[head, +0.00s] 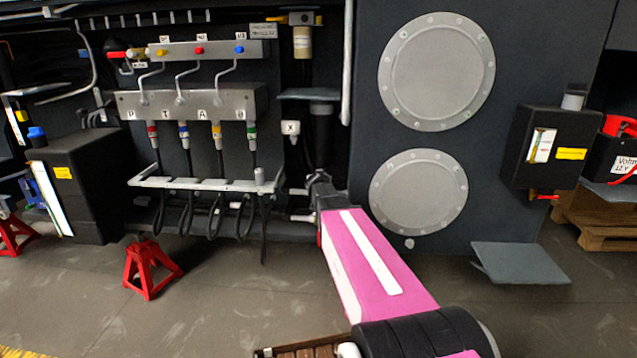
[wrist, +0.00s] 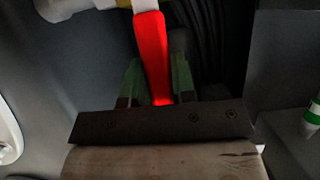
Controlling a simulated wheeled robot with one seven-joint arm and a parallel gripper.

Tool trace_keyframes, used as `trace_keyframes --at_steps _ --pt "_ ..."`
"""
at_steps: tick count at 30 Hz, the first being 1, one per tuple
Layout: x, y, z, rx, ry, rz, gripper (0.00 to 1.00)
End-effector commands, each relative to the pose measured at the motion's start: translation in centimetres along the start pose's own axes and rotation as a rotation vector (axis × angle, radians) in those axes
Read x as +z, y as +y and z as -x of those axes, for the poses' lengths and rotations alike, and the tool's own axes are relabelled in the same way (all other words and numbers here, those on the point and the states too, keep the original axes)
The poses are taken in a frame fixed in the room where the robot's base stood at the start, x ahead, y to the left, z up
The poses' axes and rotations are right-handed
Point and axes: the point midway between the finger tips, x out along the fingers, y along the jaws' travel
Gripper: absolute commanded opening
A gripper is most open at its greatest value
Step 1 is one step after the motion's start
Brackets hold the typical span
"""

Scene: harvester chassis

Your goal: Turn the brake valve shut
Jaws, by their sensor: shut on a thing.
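A red lever (wrist: 152,50) with a pale upper end shows in the wrist view, running down between my fingers. It joins a pale fitting (wrist: 70,8) at the top, which is partly cut off by the frame. My gripper (wrist: 156,80) has its green fingers on both sides of the lever and is shut on it. In the head view my pink arm reaches to the dark chassis, low and right of the hose manifold. There the lever and the fingertips are hidden behind my wrist.
The manifold (head: 190,104) with hoses and a white rail (head: 200,185) is left of my wrist. Round cover plates (head: 418,192) are to the right. A red jack stand (head: 148,270) stands on the floor. Dark hoses (wrist: 210,40) run behind the lever.

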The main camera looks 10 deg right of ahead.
Motion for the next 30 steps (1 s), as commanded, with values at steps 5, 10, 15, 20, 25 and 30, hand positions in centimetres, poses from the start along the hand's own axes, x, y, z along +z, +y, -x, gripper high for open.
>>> trace_keyframes --at_steps 5,10,15,20,25,30 --pt "0.19 0.13 0.04 -0.003 -0.004 -0.015 0.00" --pt "0.21 0.15 0.04 -0.002 -0.004 -0.018 0.00" --pt "0.22 0.17 0.04 -0.002 -0.005 -0.020 0.41" --pt "0.14 0.14 0.03 -0.002 -0.003 -0.016 0.50" --pt "0.10 0.13 0.07 -0.003 -0.002 -0.013 0.50" --pt "0.10 0.15 0.95 -0.003 -0.002 -0.012 0.50"
